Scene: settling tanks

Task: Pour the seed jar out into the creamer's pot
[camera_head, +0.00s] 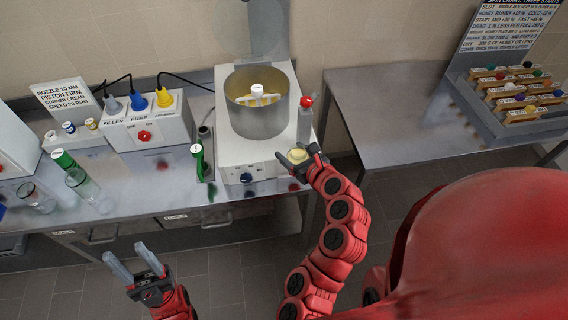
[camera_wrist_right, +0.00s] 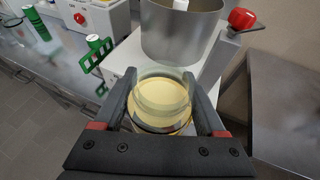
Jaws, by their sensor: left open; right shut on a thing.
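The seed jar (camera_wrist_right: 163,98) is clear glass with pale yellow contents. My right gripper (camera_wrist_right: 163,115) is shut around its sides, and the jar looks roughly upright. In the head view the right gripper (camera_head: 304,156) and the jar (camera_head: 297,155) are at the front right of the white creamer (camera_head: 230,158), lower than the pot's rim. The creamer's steel pot (camera_head: 262,124) is open on top, with a white-capped, yellowish stirrer (camera_head: 260,96) inside. In the right wrist view the pot (camera_wrist_right: 180,42) is just beyond the jar. My left gripper (camera_head: 136,264) is open and empty in front of the bench.
A grey post with a red knob (camera_head: 306,102) stands right of the pot. A green-handled tool (camera_head: 198,162) is left of the creamer. Glass jars (camera_head: 88,190) and a control box (camera_head: 145,128) are further left. The right table's (camera_head: 400,115) left part is bare.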

